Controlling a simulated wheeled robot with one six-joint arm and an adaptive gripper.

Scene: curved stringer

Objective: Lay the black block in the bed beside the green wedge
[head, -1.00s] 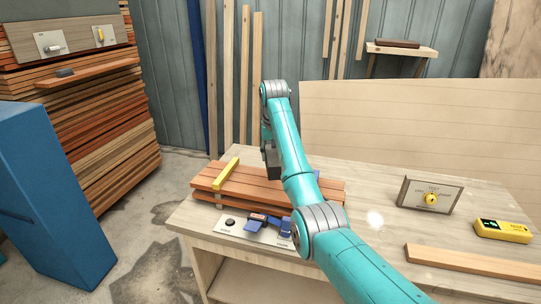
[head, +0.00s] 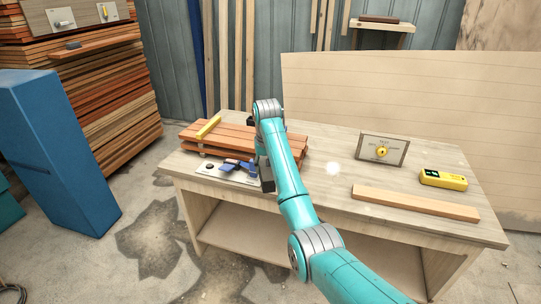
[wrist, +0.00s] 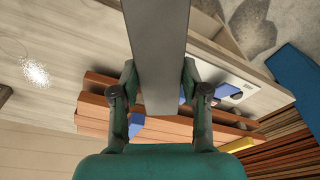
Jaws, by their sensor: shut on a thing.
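My gripper (wrist: 158,92) is shut on a long, dark grey block (wrist: 159,50), which I take as the black block. In the wrist view it runs up between the two fingers and out of the top edge. I cannot make out a green wedge or a bed in either view.
The workbench (head: 320,205) bears a stack of reddish planks (head: 235,137) with a yellow bar (head: 208,128), blue clamps (head: 238,168), a dial panel (head: 383,150), a yellow meter (head: 443,179) and a loose board (head: 415,203). A blue cabinet (head: 60,150) stands left.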

